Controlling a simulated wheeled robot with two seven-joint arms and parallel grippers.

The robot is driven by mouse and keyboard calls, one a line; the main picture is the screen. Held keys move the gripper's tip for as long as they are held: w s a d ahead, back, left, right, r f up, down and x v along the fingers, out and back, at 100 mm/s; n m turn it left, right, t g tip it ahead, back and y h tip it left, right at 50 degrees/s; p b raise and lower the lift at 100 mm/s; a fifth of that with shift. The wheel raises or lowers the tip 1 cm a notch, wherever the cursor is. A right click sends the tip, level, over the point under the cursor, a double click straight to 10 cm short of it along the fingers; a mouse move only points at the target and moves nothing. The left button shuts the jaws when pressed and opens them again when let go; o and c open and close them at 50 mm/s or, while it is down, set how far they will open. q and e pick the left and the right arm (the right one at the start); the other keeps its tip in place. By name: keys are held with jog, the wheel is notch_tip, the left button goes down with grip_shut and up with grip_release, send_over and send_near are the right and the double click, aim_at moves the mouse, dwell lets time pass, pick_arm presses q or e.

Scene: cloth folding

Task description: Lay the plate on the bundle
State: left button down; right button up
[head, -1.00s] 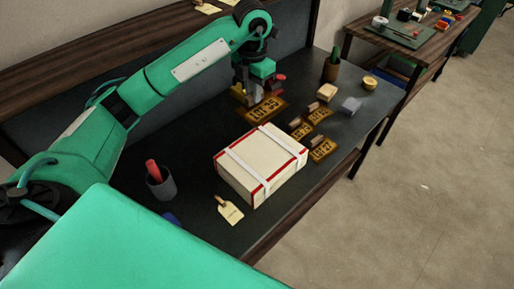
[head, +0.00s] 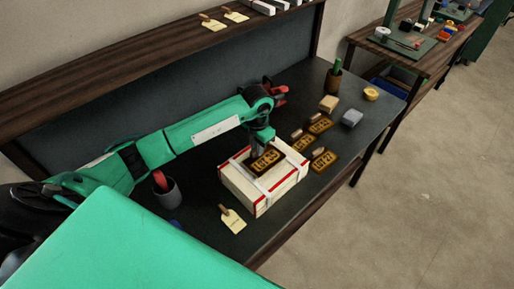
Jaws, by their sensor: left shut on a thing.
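The bundle (head: 279,190) is a cream, box-shaped cloth bundle with red edges and white straps, lying on the dark table. A brown stencil plate (head: 267,160) with yellow cut-out characters is over the bundle's top, near its back left part. My left gripper (head: 262,149) is shut on this plate from above. I cannot tell whether the plate touches the bundle. Several similar brown plates (head: 324,159) lie on the table to the right of the bundle. My right gripper does not show.
A grey cup (head: 168,192) with a red item stands left of the bundle. A cream tag (head: 233,221) lies in front of it. A tan block (head: 328,103), a grey block (head: 352,119) and a yellow round piece (head: 371,94) are at the back right. A wooden shelf (head: 120,75) runs behind.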

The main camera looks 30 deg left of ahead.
pick_arm(q)
jog(key=shift+f, duration=0.9)
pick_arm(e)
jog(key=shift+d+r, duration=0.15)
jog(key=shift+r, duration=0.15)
pick_arm(q)
jog(key=shift+f, duration=0.1)
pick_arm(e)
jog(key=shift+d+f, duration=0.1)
pick_arm(q)
jog(key=c, duration=1.8)
grip_release()
jog(key=shift+f, duration=0.15)
jog(key=o, duration=0.4)
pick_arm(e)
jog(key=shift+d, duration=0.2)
pick_arm(q)
jog(key=shift+o, duration=0.2)
